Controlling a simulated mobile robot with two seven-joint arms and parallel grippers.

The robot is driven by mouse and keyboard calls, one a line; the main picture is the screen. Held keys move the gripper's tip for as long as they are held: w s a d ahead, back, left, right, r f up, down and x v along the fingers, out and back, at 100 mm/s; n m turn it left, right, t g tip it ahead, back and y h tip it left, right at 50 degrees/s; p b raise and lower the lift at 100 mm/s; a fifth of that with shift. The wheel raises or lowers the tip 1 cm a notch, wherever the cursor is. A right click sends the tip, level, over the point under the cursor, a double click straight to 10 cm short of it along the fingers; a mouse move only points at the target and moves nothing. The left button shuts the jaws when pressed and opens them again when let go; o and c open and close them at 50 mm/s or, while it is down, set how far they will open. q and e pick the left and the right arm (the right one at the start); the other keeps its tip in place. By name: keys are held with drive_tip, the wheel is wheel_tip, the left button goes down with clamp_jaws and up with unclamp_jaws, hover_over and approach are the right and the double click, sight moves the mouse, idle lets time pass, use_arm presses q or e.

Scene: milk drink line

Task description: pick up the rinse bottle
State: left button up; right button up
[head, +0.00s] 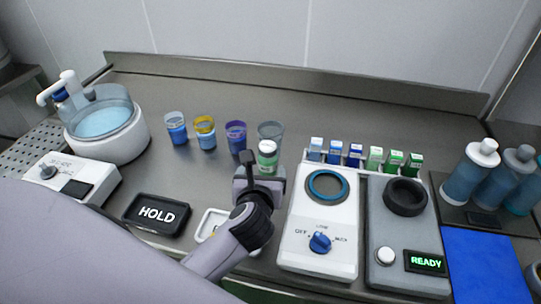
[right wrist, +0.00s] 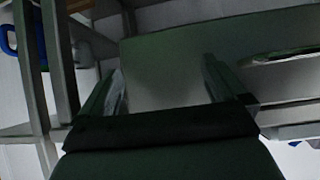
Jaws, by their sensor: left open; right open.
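Bottles with blue contents stand at the far right of the head view: one with a white cap (head: 470,172), one with a grey cap (head: 504,178), and another cut off by the edge. No readable label shows which is the rinse bottle. A small green-and-white bottle (head: 267,158) stands mid-counter in front of a grey cup. My left gripper (head: 259,180) is just in front of this small bottle, open, and partly overlaps its lower part; contact cannot be told. My right gripper (right wrist: 162,80) is open and empty in the right wrist view, away from the bottles.
Blue, yellow-rimmed and purple cups (head: 236,138) stand left of the small bottle. A white dial unit (head: 318,255) and a grey READY unit (head: 385,275) stand to the right, with several small cartons behind. A HOLD plate (head: 157,214) and water basin (head: 140,140) are left.

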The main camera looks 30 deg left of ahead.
sight(267, 166)
use_arm(q)
drive_tip(key=shift+d+x, duration=0.2)
drive_tip(key=shift+x, duration=1.2)
drive_tip(key=shift+d+x, duration=0.2)
drive_tip(key=shift+x, duration=1.2)
drive_tip(key=shift+w+f, duration=0.15)
drive_tip(key=c, duration=1.2)
drive_tip(key=shift+o, duration=0.2)
